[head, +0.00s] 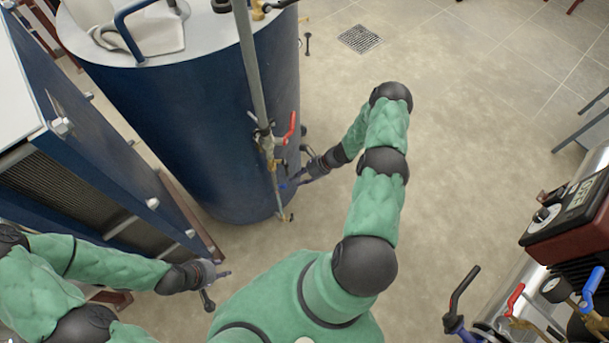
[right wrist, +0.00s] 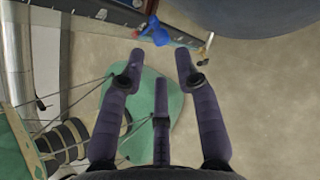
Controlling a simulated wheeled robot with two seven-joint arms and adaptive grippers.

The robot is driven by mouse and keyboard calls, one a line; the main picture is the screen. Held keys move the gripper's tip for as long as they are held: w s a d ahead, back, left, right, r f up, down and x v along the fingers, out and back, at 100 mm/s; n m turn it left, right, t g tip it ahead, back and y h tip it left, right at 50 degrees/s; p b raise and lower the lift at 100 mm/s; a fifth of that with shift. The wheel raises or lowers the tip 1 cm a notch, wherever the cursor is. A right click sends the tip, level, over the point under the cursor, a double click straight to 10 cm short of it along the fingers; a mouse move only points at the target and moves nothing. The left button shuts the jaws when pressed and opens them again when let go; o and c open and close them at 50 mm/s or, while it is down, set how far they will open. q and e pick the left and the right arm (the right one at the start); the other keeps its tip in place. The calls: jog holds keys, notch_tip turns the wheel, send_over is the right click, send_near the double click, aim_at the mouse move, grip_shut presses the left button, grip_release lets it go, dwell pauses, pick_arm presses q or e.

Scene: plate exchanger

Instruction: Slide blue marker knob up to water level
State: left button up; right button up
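The blue marker knob (right wrist: 155,32) shows in the right wrist view just beyond the gap between my right fingertips, apart from them. In the head view a small bit of blue (head: 283,186) shows at the lower part of the gauge pipe, by my right gripper (head: 295,179). My right gripper, seen in the right wrist view (right wrist: 158,58), has its fingers spread and nothing between them. My left gripper (head: 219,285) hangs at the lower left, away from the gauge; its finger opening is unclear. The water level cannot be made out.
A tall dark blue tank (head: 190,130) stands behind the vertical gauge pipe (head: 250,60). A red valve handle (head: 290,127) and brass fittings stick out above my right gripper. A plate exchanger (head: 90,150) is at left, a red machine (head: 565,215) at right. Floor between is clear.

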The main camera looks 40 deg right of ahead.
aim_at(283, 186)
jog(key=b+x, duration=0.1)
jog(key=x, duration=0.5)
jog(key=shift+w+a+f, duration=0.1)
grip_shut()
jog(key=shift+o, duration=1.8)
grip_release()
